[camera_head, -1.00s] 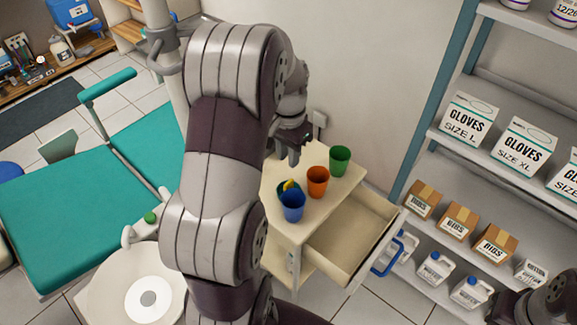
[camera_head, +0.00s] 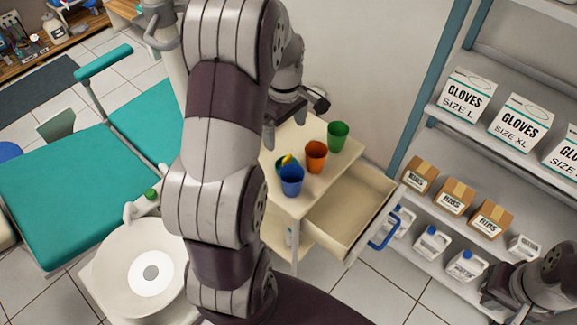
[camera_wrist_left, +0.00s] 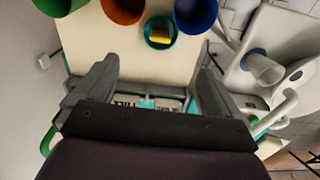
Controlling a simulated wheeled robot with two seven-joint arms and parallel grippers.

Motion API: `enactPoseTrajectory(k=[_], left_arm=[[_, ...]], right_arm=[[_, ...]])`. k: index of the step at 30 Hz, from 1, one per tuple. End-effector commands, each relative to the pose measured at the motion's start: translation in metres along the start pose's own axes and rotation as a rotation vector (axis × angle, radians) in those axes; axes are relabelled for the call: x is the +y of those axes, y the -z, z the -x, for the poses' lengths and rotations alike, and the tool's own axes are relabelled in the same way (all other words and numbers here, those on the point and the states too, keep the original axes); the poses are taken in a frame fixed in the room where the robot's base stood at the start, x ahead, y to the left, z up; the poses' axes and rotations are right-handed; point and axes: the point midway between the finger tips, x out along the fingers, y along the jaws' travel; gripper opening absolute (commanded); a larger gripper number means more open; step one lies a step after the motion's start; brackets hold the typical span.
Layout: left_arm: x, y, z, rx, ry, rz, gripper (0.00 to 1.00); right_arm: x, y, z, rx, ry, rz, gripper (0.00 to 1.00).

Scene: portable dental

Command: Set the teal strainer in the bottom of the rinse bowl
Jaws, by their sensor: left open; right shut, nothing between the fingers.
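The teal strainer (camera_wrist_left: 152,42) is a small round dish on the cart top, with a yellow piece (camera_wrist_left: 161,34) inside it. In the head view the strainer is mostly hidden behind the blue cup (camera_head: 291,180), with the yellow piece (camera_head: 287,160) showing. My left gripper (camera_head: 284,127) is open and empty above the cart. In the left wrist view its fingers (camera_wrist_left: 156,68) point towards the strainer, apart from it. The white rinse bowl (camera_head: 118,272) stands at lower left, with a pale disc at its centre. My right gripper (camera_head: 497,290) is shut and empty at lower right.
An orange cup (camera_head: 316,156) and a green cup (camera_head: 338,135) stand close to the strainer. The cart's drawer (camera_head: 351,218) is pulled open. A shelf with glove boxes (camera_head: 465,95) stands at right, and a teal chair (camera_head: 70,195) at left. My left arm blocks the middle.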

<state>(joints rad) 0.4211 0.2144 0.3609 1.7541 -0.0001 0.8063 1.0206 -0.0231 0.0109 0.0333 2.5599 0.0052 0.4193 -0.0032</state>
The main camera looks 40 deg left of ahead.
Motion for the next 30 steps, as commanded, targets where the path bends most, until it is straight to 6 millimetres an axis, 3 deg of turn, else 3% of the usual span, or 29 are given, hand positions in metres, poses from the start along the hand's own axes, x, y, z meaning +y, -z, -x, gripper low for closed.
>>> enactPoseTrajectory(k=[9, 14, 19, 23, 29, 30], left_arm=[[-0.002, -0.002, -0.064, -0.005, 0.008, 0.047, 0.97], [-0.002, -0.004, -0.083, -0.005, 0.008, 0.045, 0.97], [-0.001, -0.006, -0.115, -0.005, 0.009, 0.045, 0.97], [-0.001, -0.006, -0.127, -0.004, 0.006, 0.044, 0.97], [-0.001, -0.006, -0.127, -0.003, 0.005, 0.044, 0.97], [-0.001, -0.006, -0.127, -0.003, 0.005, 0.044, 0.84]], right_arm=[[0.0, -0.001, -0.008, 0.0, 0.0, 0.0, 0.0], [0.0, -0.001, -0.009, 0.0, 0.0, 0.0, 0.0], [0.0, -0.002, -0.013, 0.0, 0.0, 0.0, 0.0], [0.0, -0.002, -0.013, 0.0, 0.0, 0.0, 0.0], [0.0, -0.002, -0.013, 0.0, 0.0, 0.0, 0.0], [0.0, -0.002, -0.013, 0.0, 0.0, 0.0, 0.0]])
